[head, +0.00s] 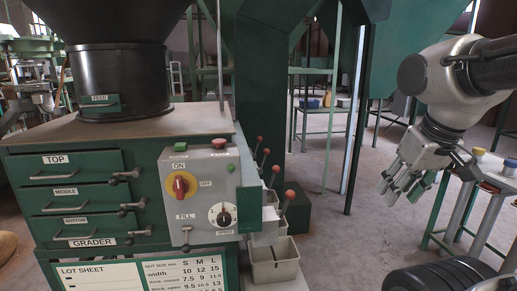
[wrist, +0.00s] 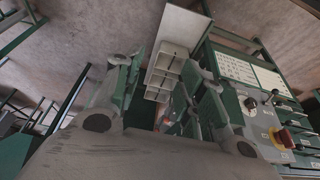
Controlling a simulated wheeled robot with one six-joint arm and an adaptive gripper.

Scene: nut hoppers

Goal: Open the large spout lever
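Several levers with red-orange knobs stick out in a row on the right side of the green grader (head: 95,160). The nearest lever knob (head: 290,195) stands above a grey spout and bin (head: 273,262); others, such as this lever knob (head: 276,170), recede behind it. No size label shows on them, so I cannot tell which is the large one. My gripper (head: 405,184) hangs at the right of the head view, well apart from the levers. Its fingers are spread and empty; the wrist view also shows them apart (wrist: 165,100).
A grey control box (head: 205,195) with a red-and-yellow switch (head: 181,184) is on the grader's front, above a lot sheet (head: 140,275). A small table (head: 492,172) with coloured-top items stands at the right. Open floor (head: 335,205) lies between grader and gripper.

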